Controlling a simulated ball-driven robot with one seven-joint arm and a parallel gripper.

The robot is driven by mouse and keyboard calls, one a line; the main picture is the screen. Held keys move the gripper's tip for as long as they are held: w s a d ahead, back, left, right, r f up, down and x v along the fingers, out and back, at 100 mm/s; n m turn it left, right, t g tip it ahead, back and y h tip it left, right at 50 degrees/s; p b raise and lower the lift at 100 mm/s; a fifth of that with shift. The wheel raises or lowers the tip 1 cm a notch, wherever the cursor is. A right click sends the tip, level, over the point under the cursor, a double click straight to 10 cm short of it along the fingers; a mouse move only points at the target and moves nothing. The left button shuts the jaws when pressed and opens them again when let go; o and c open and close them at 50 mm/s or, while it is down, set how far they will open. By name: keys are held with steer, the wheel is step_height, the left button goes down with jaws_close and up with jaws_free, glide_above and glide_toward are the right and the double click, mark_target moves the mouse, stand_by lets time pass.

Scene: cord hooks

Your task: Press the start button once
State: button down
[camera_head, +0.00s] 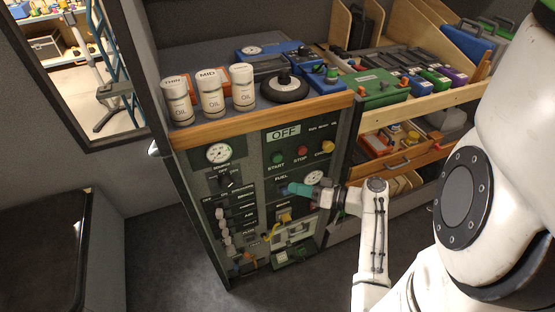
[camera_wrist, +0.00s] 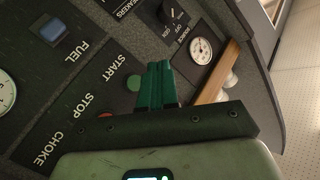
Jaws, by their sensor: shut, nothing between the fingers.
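The green start button (camera_head: 278,158) sits on the dark panel above the word START, left of the red stop button (camera_head: 303,150). In the wrist view the start button (camera_wrist: 134,83) shows just left of my fingers, with the red stop button (camera_wrist: 108,115) lower left, partly hidden. My gripper (camera_head: 289,188) has teal fingers held together, empty, in front of the panel. In the head view it appears below the start button, near the FUEL label. In the wrist view the fingertips (camera_wrist: 159,66) show beside the button. I cannot tell whether they touch the panel.
A display (camera_head: 284,133) reads OFF. A yellow choke knob (camera_head: 327,147), gauges (camera_head: 219,153) and a rotary switch (camera_head: 226,181) are nearby. A wooden ledge (camera_head: 260,121) overhangs the panel, with oil cans (camera_head: 211,93) on top. Cords hang lower down.

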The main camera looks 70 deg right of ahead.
steer(key=w+d+b, duration=0.2)
steer(key=w+d, duration=0.3)
steer(key=d, duration=0.1)
steer(key=shift+w+d+b, duration=0.3)
steer(key=shift+d+b, duration=0.05)
steer(key=shift+b, duration=0.05)
steer(key=shift+w, duration=0.1)
stand_by(1.9)
steer(key=shift+w+d+b, duration=0.2)
steer(key=shift+d+b, duration=0.1)
steer(key=shift+w+d+b, duration=0.25)
steer(key=shift+d+b, duration=0.05)
stand_by(0.8)
steer(key=shift+s+a, duration=0.1)
steer(key=shift+a, duration=0.05)
steer(key=shift+s+a, duration=0.45)
stand_by(0.4)
steer(key=shift+s+a+p, duration=0.85)
steer(key=shift+s+a, duration=0.75)
steer(key=shift+a, duration=0.3)
